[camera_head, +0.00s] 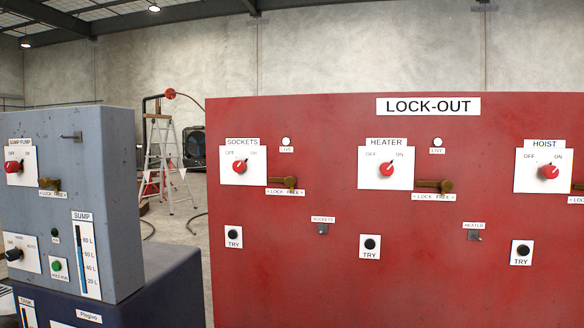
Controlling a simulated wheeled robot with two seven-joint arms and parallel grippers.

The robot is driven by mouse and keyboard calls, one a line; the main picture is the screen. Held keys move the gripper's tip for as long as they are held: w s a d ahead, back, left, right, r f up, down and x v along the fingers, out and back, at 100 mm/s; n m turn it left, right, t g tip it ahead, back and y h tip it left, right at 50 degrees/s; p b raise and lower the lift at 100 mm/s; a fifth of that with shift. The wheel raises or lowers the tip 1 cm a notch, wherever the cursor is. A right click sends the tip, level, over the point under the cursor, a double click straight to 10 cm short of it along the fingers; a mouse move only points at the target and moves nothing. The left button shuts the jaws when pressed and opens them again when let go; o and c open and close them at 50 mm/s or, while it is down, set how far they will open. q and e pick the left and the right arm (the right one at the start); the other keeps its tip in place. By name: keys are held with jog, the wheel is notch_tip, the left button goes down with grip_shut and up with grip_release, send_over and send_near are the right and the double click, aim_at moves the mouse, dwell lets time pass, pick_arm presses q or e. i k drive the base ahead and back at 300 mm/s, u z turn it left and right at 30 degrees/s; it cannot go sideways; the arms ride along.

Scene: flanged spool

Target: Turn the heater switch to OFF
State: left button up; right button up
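The heater switch (386,170) is a red round knob on a white plate, in the middle of the red LOCK-OUT panel (300,285). The plate reads OFF at upper left and ON at upper right. The knob's small pointer appears to tilt up and right, toward ON. A HEATER label (386,142) sits above it. A whitish LIVE lamp (437,142) and a brass lock piece (434,186) labelled LOCK FREE are to its right. A black TRY button (370,244) is below. Neither of my grippers is in view.
Similar red knobs for SOCKETS (239,167) and HOIST (548,172) flank the heater switch. A blue-grey box with a SUMP PUMP knob (13,167) stands at the left. A stepladder (160,160) is behind. The space before the red panel looks clear.

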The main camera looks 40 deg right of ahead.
aim_at(386, 169)
jog(key=i, duration=1.3)
jog(key=z, duration=0.4)
